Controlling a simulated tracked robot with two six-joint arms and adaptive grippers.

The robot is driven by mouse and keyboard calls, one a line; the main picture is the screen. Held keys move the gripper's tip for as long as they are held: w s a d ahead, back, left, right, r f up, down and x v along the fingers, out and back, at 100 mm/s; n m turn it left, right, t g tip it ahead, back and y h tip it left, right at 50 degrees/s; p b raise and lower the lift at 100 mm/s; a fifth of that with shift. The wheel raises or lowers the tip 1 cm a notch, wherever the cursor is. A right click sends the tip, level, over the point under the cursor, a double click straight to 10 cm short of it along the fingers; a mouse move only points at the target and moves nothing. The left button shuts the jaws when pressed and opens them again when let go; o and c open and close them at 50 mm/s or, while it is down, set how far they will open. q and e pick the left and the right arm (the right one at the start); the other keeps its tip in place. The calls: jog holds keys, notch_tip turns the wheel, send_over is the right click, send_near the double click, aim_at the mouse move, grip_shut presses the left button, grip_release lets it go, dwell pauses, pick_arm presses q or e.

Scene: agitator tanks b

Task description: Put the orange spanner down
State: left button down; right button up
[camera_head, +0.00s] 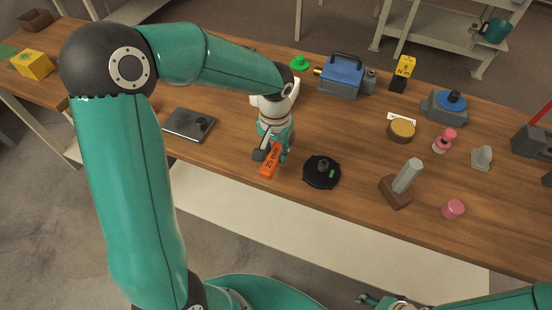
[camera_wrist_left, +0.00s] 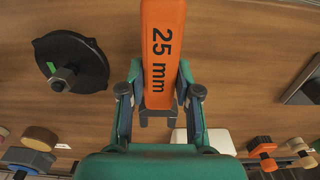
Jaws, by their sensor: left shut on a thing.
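The orange spanner (camera_head: 269,164), marked "25 mm", is held in my left gripper (camera_head: 273,154) over the front part of the wooden table. In the left wrist view the spanner (camera_wrist_left: 163,35) stands between the two fingers of my left gripper (camera_wrist_left: 160,92), which are shut on it. Its orange end points away from the palm, and its dark jaw end shows near the palm. Whether it touches the table cannot be told. My right gripper (camera_head: 370,299) shows small at the bottom edge, and its jaw state is unclear.
A black disc with a nut (camera_head: 322,172) lies just right of the spanner; it also shows in the wrist view (camera_wrist_left: 85,55). A dark plate (camera_head: 189,125) lies to the left. A brown block with a grey post (camera_head: 397,192) stands further right. Bare wood surrounds the spanner's left side.

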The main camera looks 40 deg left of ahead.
aim_at(275, 160)
pick_arm(q)
jog(key=shift+f, duration=1.8)
jog(key=shift+f, duration=0.1)
jog(key=c, duration=0.8)
grip_release()
notch_tip(275, 160, up, 12)
jog(key=shift+r, duration=0.15)
